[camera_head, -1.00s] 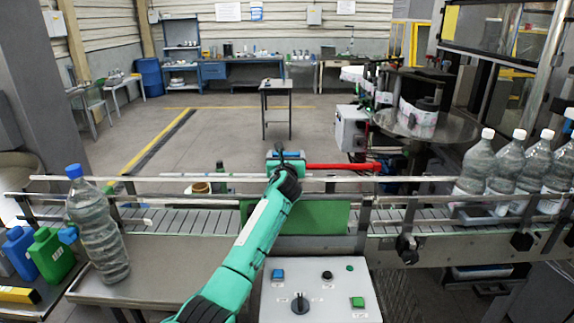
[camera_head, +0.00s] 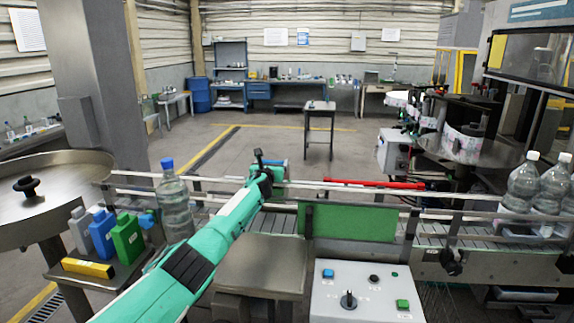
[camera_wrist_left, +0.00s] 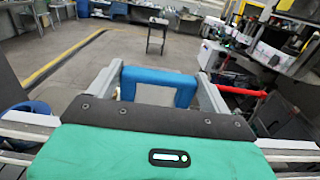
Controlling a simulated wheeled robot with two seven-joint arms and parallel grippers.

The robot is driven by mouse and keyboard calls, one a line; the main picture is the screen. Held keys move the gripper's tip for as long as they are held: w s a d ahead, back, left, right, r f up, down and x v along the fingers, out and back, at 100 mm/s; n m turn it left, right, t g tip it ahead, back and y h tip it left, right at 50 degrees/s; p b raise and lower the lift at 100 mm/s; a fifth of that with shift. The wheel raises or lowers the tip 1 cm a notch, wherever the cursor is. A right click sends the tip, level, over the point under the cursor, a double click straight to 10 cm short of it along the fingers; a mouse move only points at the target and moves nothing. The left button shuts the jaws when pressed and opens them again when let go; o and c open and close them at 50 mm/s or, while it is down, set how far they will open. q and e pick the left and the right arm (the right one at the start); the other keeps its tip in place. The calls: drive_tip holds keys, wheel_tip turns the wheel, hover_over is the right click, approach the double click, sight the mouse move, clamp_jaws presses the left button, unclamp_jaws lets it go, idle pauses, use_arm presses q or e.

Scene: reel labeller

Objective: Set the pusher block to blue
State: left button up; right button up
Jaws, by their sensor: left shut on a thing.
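My left gripper (camera_head: 268,172) reaches out over the far side of the conveyor. It is shut on a blue block (camera_wrist_left: 160,76), which shows in the wrist view as a blue U-shaped piece between the two grey fingers. In the head view only a small part of the block shows past the gripper. A red rod (camera_head: 375,184) lies to the right of the gripper, beyond the conveyor; it also shows in the wrist view (camera_wrist_left: 243,90). The gripper appears apart from the rod. My right gripper is out of view.
A control box (camera_head: 366,296) with buttons and a knob stands in front of the conveyor by a green panel (camera_head: 349,222). A blue-capped bottle (camera_head: 174,208) stands left of my arm. Jugs, one green (camera_head: 127,238), stand at left. Bottles (camera_head: 522,187) stand at right.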

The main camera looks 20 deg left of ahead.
use_arm(q)
drive_tip(key=shift+s+a, duration=0.15)
drive_tip(key=shift+a, duration=0.45)
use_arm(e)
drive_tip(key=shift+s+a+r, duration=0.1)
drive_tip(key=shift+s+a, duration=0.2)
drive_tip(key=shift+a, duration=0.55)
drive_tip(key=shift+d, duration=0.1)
use_arm(q)
drive_tip(key=o, duration=1.3)
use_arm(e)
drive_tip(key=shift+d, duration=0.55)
